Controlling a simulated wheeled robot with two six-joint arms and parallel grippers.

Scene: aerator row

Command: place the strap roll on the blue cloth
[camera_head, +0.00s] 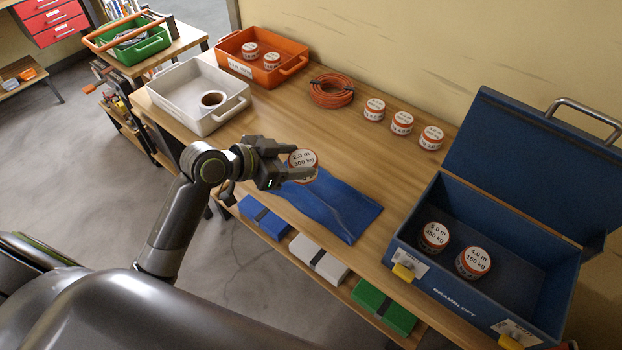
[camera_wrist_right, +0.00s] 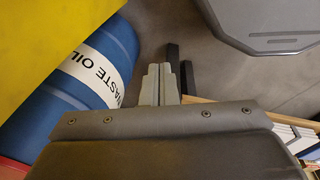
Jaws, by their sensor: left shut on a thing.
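A white strap roll with red bands (camera_head: 303,158), labelled 2.0 m 300 kg, is between the fingers of my left gripper (camera_head: 297,162) in the head view. The gripper is shut on it and holds it over the far left end of the blue cloth (camera_head: 335,207). Whether the roll touches the cloth cannot be told. The cloth lies flat along the front edge of the wooden bench, partly hidden by the gripper. In the right wrist view my right gripper (camera_wrist_right: 161,84) has its grey fingers together with nothing between them.
On the bench (camera_head: 300,105) are a white tray (camera_head: 185,113), an orange tray (camera_head: 290,72) with two rolls, an orange coil (camera_head: 331,91) and three rolls (camera_head: 402,123). An open blue case (camera_head: 430,258) with two rolls stands right. A waste oil drum (camera_wrist_right: 65,85) is near my right gripper.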

